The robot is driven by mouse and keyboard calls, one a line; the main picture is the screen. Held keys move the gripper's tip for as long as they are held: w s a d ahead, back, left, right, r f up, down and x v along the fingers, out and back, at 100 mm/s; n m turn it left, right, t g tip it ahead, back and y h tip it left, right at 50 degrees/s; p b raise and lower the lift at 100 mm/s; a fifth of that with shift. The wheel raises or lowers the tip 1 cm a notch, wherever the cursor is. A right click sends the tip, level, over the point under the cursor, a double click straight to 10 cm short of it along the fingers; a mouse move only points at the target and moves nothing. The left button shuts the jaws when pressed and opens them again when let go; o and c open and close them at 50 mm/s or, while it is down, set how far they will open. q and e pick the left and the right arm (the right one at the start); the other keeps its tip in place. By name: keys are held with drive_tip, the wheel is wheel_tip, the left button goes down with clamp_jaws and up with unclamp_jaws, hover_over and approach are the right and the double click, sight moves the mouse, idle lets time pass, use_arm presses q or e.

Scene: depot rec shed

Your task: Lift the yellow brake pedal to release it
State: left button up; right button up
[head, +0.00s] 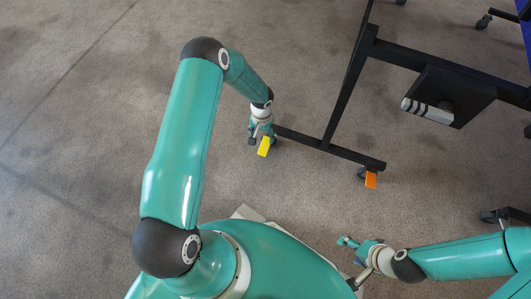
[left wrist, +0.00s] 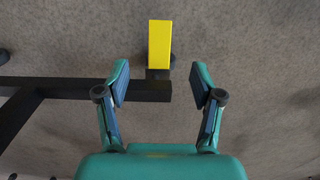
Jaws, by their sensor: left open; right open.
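The yellow brake pedal (head: 264,147) is a small flat tab at the caster on the left end of a black frame's foot bar. In the left wrist view the yellow pedal (left wrist: 159,43) lies beyond the fingertips, roughly centred between them. My left gripper (head: 259,136) is right at the pedal in the head view and hides part of the caster. Any contact with the pedal cannot be told. My right gripper (head: 346,243) is open and empty, low over the floor, away from the pedal.
An orange pedal (head: 371,180) sits at the caster on the bar's right end. The black frame (head: 345,85) rises behind, with a dark box (head: 450,93) on its right part. Other casters (head: 484,22) stand at right. The grey carpet at left is clear.

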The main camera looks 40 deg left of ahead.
use_arm(q)
wheel_tip(320, 180, down, 12)
drive_tip(key=b, duration=0.4)
drive_tip(key=shift+f, duration=0.1)
